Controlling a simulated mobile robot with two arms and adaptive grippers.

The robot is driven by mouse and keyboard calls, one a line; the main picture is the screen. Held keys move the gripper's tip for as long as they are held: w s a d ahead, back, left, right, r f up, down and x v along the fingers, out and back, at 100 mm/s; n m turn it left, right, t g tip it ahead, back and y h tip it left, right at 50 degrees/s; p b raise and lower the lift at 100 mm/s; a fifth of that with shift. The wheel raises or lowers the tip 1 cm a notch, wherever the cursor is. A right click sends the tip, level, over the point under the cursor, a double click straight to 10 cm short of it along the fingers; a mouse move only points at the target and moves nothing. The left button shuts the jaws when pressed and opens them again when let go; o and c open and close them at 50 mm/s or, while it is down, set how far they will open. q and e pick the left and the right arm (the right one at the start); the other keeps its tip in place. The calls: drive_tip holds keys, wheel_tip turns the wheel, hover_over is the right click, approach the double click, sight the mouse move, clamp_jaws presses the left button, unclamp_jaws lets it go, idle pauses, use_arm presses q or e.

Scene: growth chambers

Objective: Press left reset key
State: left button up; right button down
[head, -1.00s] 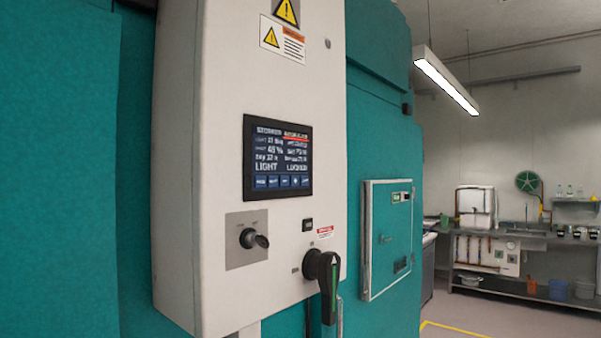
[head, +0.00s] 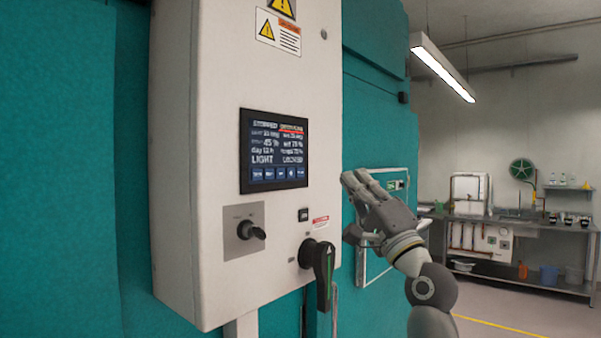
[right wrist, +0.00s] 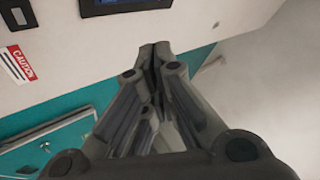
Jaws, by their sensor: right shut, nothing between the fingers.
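A white control box (head: 225,60) on a teal chamber wall carries a dark touchscreen (head: 273,150) with a row of small blue keys (head: 278,173) along its bottom. The key labels are too small to read, so I cannot tell which key is the left reset key. The screen's edge shows at the top of the right wrist view (right wrist: 125,5). A small black button (head: 303,214) sits below the screen. My right gripper (head: 350,180) is shut and empty, right of the box and apart from the screen. Its closed fingertips show in the right wrist view (right wrist: 155,50). My left gripper is out of view.
A rotary switch (head: 250,230) and a black handle (head: 323,270) stick out from the box's lower front. A caution label (head: 320,222) is beside the button. A framed hatch (head: 375,265) lies behind my right arm. A lab bench (head: 530,228) stands far right.

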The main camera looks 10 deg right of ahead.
sight(300, 172)
drive_tip(key=shift+s+d+r, duration=0.1)
drive_tip(key=shift+s+r, duration=0.1)
drive_tip(key=shift+r, duration=0.4)
drive_tip(key=w+a, duration=0.5)
drive_tip(key=w, duration=0.2)
drive_tip(key=shift+a, duration=0.2)
drive_tip(key=shift+w+a, duration=0.1)
drive_tip(key=shift+w, duration=0.05)
idle(1.3)
drive_tip(key=shift+w+a, duration=0.15)
drive_tip(key=shift+w, duration=0.05)
drive_tip(key=shift+w+a, duration=0.2)
idle(0.6)
drive_tip(key=shift+s+d, duration=0.1)
idle(0.4)
drive_tip(key=shift+s+d, duration=0.4)
drive_tip(key=shift+s, duration=0.05)
